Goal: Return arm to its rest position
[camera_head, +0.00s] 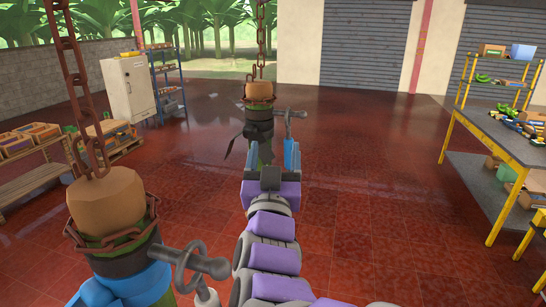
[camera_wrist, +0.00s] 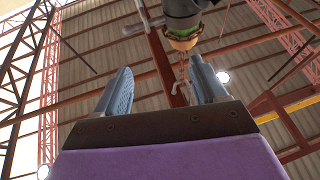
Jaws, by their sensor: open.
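My arm reaches forward in the head view, and my gripper (camera_head: 272,155) is raised with its blue fingers spread apart. In the wrist view my gripper (camera_wrist: 160,82) is open, with nothing between its fingers. A hanging stem (camera_head: 260,90) with a tan cut top and a dark sleeve hangs from a chain just beyond my gripper. Its tan top also shows in the wrist view (camera_wrist: 183,42), past the fingertips. My gripper hides its lower part, and I cannot tell whether they touch.
A nearer hanging stem (camera_head: 106,198) with a dark collar and handle is left of my arm. A yellow-framed table (camera_head: 492,130) stands at right. A cabinet (camera_head: 128,90), blue shelf (camera_head: 168,85) and wooden rack (camera_head: 30,178) stand at left. The red floor (camera_head: 365,165) is mostly clear.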

